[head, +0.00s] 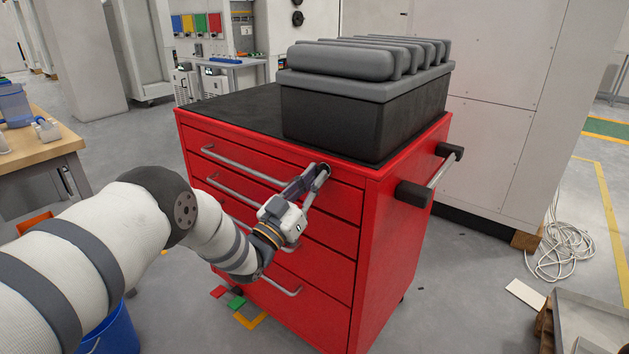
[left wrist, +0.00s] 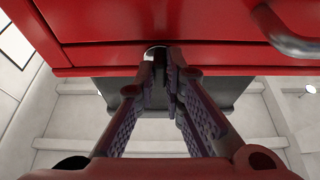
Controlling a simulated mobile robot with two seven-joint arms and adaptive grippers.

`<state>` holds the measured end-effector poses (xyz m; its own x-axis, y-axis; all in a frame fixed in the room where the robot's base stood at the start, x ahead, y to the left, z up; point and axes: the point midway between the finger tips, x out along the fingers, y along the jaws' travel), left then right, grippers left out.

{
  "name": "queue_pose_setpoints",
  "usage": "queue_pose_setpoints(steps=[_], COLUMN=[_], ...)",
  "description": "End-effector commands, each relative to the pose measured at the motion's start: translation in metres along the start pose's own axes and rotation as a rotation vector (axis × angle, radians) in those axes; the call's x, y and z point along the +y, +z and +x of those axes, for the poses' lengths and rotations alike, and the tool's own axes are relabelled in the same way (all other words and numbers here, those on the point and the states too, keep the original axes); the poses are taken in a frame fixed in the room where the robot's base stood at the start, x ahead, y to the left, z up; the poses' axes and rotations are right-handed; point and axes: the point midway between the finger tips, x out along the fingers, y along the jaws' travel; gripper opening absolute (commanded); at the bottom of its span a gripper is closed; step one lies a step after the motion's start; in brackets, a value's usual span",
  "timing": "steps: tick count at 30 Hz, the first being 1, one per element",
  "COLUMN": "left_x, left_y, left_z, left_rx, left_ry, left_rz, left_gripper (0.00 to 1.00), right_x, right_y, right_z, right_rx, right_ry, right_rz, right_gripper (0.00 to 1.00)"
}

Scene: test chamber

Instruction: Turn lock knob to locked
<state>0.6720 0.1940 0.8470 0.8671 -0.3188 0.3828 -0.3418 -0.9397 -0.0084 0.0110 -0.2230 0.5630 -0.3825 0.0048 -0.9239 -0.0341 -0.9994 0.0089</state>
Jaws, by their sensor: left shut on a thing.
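The red tool cabinet (head: 330,225) stands in the middle of the head view, with several drawers and a black top. Its lock knob (left wrist: 154,53) is small and metallic, at the upper right of the front face, and is mostly hidden by the fingers. My left gripper (head: 322,172) reaches the cabinet front from the left, its fingers shut on the lock knob. In the left wrist view the fingers (left wrist: 165,62) converge on the knob at the red panel. How far the knob is turned cannot be told. My right gripper is not in view.
A dark case with a grey ribbed lid (head: 360,100) sits on the cabinet top. Drawer handles (head: 245,165) run left of the gripper. A push handle (head: 435,180) sticks out on the right side. A wooden table (head: 40,150) stands left, a blue bucket (head: 110,335) below my arm.

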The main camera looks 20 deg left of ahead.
Motion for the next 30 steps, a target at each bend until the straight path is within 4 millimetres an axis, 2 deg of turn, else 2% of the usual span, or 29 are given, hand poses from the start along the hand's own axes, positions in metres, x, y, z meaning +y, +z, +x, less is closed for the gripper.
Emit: queue_pose_setpoints(steps=[12, 13, 15, 24, 26, 30], left_x=[0.000, 0.000, 0.000, 0.000, -0.001, -0.001], left_y=[0.000, 0.000, 0.000, 0.000, 0.001, 0.001], left_z=[0.000, 0.000, 0.000, -0.001, -0.006, -0.036], left_rx=[-0.001, -0.001, -0.001, -0.001, -0.001, -0.006], left_ry=[0.003, 0.003, 0.003, 0.002, 0.002, 0.000], left_rz=[0.009, 0.008, 0.008, 0.007, 0.006, 0.005], left_gripper=[0.00, 0.12, 0.28, 0.30, 0.30, 0.30], right_x=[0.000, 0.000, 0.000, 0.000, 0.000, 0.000], right_y=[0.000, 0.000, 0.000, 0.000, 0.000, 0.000], right_z=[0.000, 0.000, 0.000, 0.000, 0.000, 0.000], right_rx=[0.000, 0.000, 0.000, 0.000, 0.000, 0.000], right_ry=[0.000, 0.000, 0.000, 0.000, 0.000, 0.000], right_rz=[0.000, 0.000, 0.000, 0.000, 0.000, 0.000], right_gripper=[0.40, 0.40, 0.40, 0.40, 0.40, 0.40])
